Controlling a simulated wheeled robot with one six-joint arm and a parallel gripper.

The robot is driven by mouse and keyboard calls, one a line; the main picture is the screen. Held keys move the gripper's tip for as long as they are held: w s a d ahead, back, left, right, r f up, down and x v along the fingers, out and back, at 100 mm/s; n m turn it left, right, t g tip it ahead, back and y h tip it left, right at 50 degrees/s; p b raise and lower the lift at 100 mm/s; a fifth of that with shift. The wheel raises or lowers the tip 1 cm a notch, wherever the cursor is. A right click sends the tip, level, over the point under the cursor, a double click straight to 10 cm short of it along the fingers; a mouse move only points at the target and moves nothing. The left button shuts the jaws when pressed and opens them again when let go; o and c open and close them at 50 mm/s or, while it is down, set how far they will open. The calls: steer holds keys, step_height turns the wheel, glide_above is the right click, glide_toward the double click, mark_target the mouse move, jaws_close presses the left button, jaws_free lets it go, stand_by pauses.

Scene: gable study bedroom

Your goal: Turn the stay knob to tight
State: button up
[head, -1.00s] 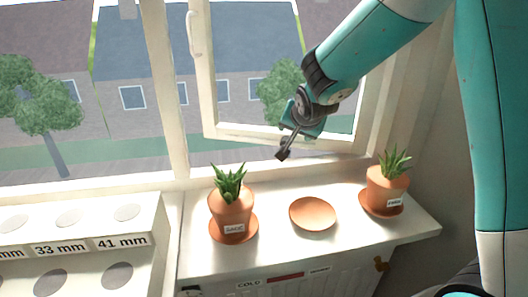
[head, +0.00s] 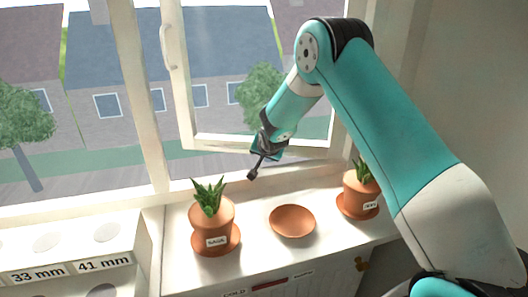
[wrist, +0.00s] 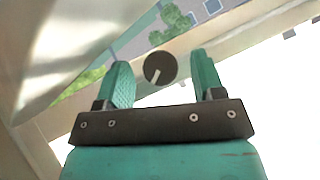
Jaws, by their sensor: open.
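The stay knob (wrist: 160,68) shows in the wrist view as a dark round disc with a short pale mark pointing down and slightly left. It lies between the two teal fingers of my gripper (wrist: 160,62), with a gap on each side. The gripper is open and does not touch it in this view. In the head view my gripper (head: 258,163) points down by the lower rail of the open window sash (head: 240,143). A thin dark piece shows at its end; I cannot tell whether it is a finger or part of the stay. Tight markings are not legible.
A white rack (head: 85,255) marked 33 mm and 41 mm stands at the left.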

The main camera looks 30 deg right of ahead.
steer(key=shift+w+f, duration=0.15)
steer(key=c, duration=0.9)
steer(key=m+t+y+b, duration=0.2)
steer(key=b, duration=0.4)
steer(key=shift+d+t+b, duration=0.1)
steer(key=shift+t+b, duration=0.2)
steer(key=shift+f, duration=0.1)
steer(key=o, duration=0.9)
